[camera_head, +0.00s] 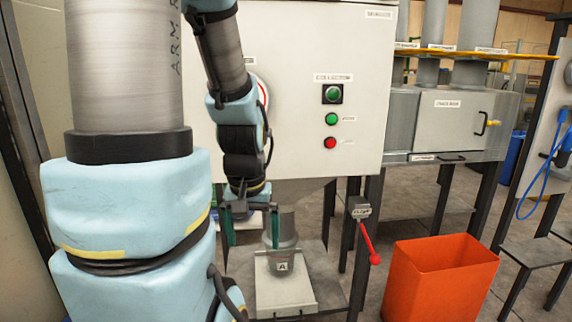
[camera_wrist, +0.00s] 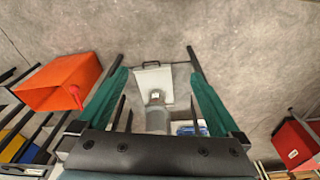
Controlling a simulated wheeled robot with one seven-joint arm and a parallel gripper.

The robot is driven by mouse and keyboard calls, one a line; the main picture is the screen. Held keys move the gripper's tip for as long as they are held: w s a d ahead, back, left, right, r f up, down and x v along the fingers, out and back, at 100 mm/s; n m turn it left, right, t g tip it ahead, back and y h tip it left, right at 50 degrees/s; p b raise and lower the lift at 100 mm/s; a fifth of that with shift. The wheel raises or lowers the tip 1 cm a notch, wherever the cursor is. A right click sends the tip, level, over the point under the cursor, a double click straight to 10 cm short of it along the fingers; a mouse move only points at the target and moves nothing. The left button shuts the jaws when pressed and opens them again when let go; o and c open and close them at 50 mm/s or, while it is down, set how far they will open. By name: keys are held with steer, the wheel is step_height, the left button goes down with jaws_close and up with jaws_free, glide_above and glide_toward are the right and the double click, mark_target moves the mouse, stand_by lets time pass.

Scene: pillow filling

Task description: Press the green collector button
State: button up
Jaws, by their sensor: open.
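A light grey control cabinet (camera_head: 290,140) faces me. On its right side is a green round button (camera_head: 332,119) with a small label. A red button (camera_head: 330,143) sits below it. A green-lit switch (camera_head: 332,94) in a dark square frame sits above it, under a label too small to read surely. My gripper (camera_head: 252,240) hangs low and to the left of the buttons, pointing down, apart from them. Its two green fingers are spread with nothing between them. In the wrist view my gripper (camera_wrist: 157,70) is open over the floor, and the buttons are not visible.
A grey spout (camera_head: 281,230) marked A stands by a pale plate (camera_head: 284,285) below the cabinet, close to my gripper. A red-handled lever (camera_head: 368,240) sticks out at the right. An orange bin (camera_head: 440,280) stands on the floor farther right. Space before the buttons is clear.

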jaws_close()
stand_by(0.7)
stand_by(0.9)
